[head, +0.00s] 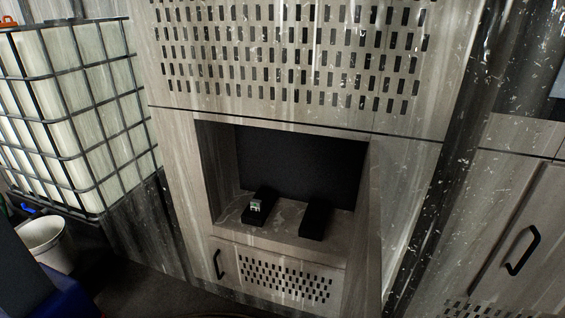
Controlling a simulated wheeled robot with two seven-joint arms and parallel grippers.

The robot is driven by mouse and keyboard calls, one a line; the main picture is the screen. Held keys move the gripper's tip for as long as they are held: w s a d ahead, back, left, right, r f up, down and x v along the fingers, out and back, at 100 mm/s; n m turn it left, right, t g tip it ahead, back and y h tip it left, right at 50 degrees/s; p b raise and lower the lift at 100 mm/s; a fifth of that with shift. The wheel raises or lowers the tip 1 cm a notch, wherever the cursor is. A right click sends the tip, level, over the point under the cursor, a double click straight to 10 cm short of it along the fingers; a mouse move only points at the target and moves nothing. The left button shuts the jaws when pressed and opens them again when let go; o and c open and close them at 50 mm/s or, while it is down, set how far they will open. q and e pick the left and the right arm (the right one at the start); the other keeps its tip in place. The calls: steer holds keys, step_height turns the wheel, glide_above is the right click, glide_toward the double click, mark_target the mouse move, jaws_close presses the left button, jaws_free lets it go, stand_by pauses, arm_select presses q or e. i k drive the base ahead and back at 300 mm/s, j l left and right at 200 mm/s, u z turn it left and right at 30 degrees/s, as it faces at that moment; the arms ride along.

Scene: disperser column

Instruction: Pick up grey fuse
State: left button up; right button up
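A small grey fuse (256,205) sits on the top of the left one of two black blocks (260,208) inside a recess in the cabinet. It looks light grey with some darker detail, too small to make out fully. The right black block (316,219) appears to have nothing on it. Neither of my grippers shows in the head view, so nothing is seen touching the fuse.
The recess shelf (284,226) is open at the front, with cabinet walls on both sides. Below is a vented door with a black handle (217,264). A caged white tank (75,110) and a white bucket (48,240) stand left. Another handled door (522,250) is right.

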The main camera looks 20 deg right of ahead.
mark_target(256, 205)
steer(key=k+l+z, duration=0.15)
steer(key=z, duration=0.2)
steer(key=k+l+z, duration=0.15)
steer(key=l+z, duration=0.15)
